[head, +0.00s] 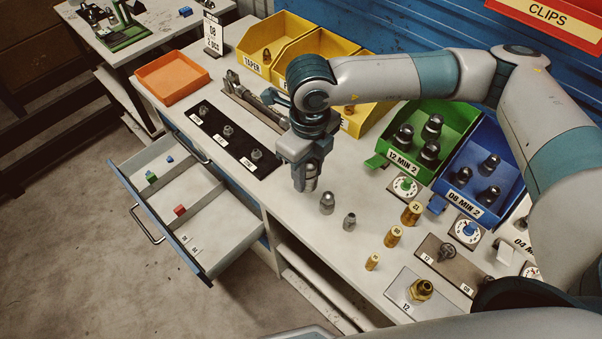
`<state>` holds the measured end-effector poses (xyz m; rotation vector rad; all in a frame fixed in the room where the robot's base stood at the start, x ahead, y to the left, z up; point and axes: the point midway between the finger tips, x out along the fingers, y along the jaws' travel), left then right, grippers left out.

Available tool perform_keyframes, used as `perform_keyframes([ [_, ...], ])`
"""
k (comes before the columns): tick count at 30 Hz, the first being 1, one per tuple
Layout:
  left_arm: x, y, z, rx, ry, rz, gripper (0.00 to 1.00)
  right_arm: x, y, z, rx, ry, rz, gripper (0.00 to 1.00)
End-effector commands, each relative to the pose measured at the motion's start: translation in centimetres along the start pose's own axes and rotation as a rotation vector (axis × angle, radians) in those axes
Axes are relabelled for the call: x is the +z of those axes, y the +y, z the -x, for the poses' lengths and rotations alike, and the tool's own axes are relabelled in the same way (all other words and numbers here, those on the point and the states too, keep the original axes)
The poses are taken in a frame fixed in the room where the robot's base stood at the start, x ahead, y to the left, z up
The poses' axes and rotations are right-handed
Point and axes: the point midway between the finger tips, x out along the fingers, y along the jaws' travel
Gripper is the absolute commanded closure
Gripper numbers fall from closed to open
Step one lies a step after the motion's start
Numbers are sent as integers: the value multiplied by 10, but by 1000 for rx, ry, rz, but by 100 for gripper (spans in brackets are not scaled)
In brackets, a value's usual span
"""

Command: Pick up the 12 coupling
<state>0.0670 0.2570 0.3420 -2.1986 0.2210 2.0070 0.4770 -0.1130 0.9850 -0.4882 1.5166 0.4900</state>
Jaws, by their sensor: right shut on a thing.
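My right gripper (304,176) points straight down over the white bench top, left of the middle of the bench. It is shut on a silver coupling (311,184), whose lower end shows between and below the fingers. The coupling is upright and at or just above the bench; I cannot tell whether it touches. No size mark on it can be read. Two smaller silver couplings stand to its lower right, a middle one (327,203) and a small one (349,222). My left gripper is not in view.
Brass pieces (393,236) stand right of the couplings. Green (466,124) and blue (509,196) bins and yellow bins (264,46) line the back. A black strip (226,138) holds several fittings. An orange tray (172,78) sits left. A drawer (203,251) stands open in front.

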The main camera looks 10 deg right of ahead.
Motion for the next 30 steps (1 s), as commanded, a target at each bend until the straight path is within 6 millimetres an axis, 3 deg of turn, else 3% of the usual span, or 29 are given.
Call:
perform_keyframes([
  [9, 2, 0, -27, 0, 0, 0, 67, -52, 18, 31, -2, -4, 3, 95],
  [14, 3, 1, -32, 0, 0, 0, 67, -69, 25, 43, -1, -3, 2, 95],
  [30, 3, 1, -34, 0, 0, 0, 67, -77, 28, 49, -2, -1, 0, 95],
])
